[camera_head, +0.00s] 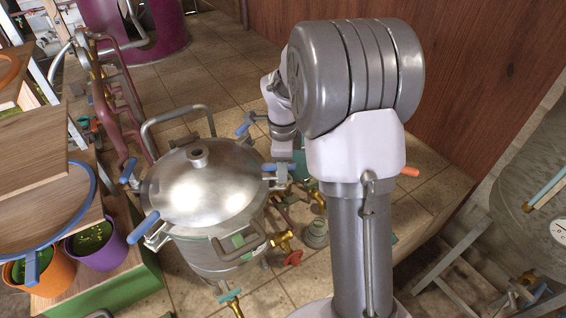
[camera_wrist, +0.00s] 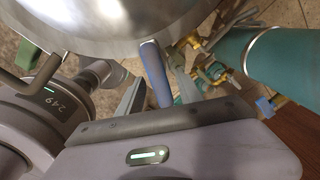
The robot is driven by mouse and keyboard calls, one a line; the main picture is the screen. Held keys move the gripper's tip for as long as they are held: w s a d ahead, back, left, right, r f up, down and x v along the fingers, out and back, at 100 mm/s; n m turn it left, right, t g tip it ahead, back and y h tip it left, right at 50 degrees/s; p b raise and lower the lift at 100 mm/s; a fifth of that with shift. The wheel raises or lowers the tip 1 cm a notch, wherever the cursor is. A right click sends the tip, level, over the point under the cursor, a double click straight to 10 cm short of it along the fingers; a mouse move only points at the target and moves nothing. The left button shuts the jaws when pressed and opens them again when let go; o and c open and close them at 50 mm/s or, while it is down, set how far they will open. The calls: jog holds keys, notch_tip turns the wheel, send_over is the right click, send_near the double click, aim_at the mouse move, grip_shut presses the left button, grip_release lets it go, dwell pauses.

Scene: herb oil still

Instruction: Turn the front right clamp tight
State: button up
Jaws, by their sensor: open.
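The steel pot (camera_head: 205,260) with its domed lid (camera_head: 203,185) stands on the tiled floor, with blue-handled clamps around its rim. The front right clamp (camera_head: 279,167) is at the pot's right side, partly hidden by my arm. Its blue handle (camera_wrist: 153,70) shows in the wrist view, pointing away from the lid edge. My gripper (camera_wrist: 156,74) is open, with one finger on each side of this handle. I cannot tell whether either finger touches it. In the head view my arm mostly hides the gripper.
Other clamps sit at front left (camera_head: 144,224), back left (camera_head: 128,170) and back right (camera_head: 245,126). A front pot handle (camera_head: 240,247), brass valves (camera_head: 283,238) and a red knob (camera_head: 293,258) are close by.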

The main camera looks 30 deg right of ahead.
notch_tip(320, 180, up, 17)
jog(key=s+p, duration=0.1)
jog(key=p, duration=0.3)
jog(key=shift+a+r, duration=0.2)
jog(key=shift+a, duration=0.15)
dwell(0.8)
